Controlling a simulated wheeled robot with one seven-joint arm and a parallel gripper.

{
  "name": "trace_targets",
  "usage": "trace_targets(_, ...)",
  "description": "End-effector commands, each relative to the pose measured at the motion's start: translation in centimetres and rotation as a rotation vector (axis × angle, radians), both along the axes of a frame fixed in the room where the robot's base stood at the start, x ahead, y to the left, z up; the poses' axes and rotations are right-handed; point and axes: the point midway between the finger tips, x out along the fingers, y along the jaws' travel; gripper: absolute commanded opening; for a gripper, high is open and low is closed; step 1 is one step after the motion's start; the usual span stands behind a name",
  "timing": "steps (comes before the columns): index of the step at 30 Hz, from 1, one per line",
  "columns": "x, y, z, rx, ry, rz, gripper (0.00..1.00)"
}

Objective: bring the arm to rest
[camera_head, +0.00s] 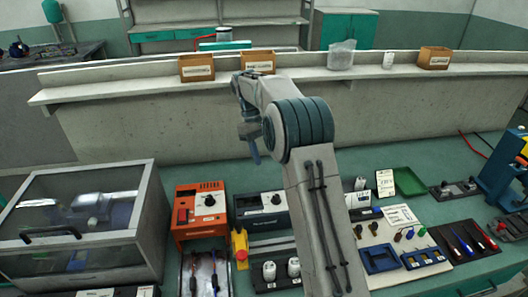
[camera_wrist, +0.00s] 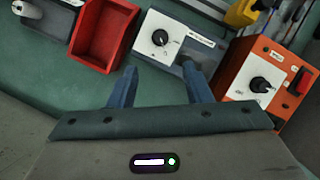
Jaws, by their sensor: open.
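My gripper (camera_wrist: 157,85) is open and empty in the wrist view, its two blue fingers spread apart. Beyond the fingers are a red bin (camera_wrist: 101,36) and a white-fronted box with a black knob (camera_wrist: 160,38). In the head view my arm rises from the bottom middle and bends at a teal-ringed joint. My gripper (camera_head: 256,156) hangs down there, left of that joint, in front of the grey back wall of the bench. The fingers are small and partly hidden in that view.
An orange control box (camera_head: 199,207) and a grey control box (camera_head: 262,208) stand on the bench. A clear-lidded case (camera_head: 83,224) is at the left. A shelf (camera_head: 300,78) carries cardboard boxes. A green tray (camera_head: 409,181), blue trays and screwdrivers lie at the right.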

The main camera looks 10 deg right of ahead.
Motion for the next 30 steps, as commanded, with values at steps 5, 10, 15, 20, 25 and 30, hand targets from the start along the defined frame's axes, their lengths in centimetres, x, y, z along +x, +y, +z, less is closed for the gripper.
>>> trace_targets(5,-0.7,-0.1,0.9,0.002,-0.021,-0.01,0.45)
trace_targets(10,-3.5,-0.6,3.8,0.013,-0.094,-0.051,0.45)
trace_targets(15,-7.7,-1.3,6.4,0.029,-0.187,-0.111,0.45)
trace_targets(20,-12.0,-1.7,8.0,0.048,-0.273,-0.17,0.45)
trace_targets(25,-17.0,-2.2,8.8,0.071,-0.364,-0.24,0.45)
trace_targets(30,-22.1,-2.6,8.6,0.099,-0.454,-0.313,0.45)
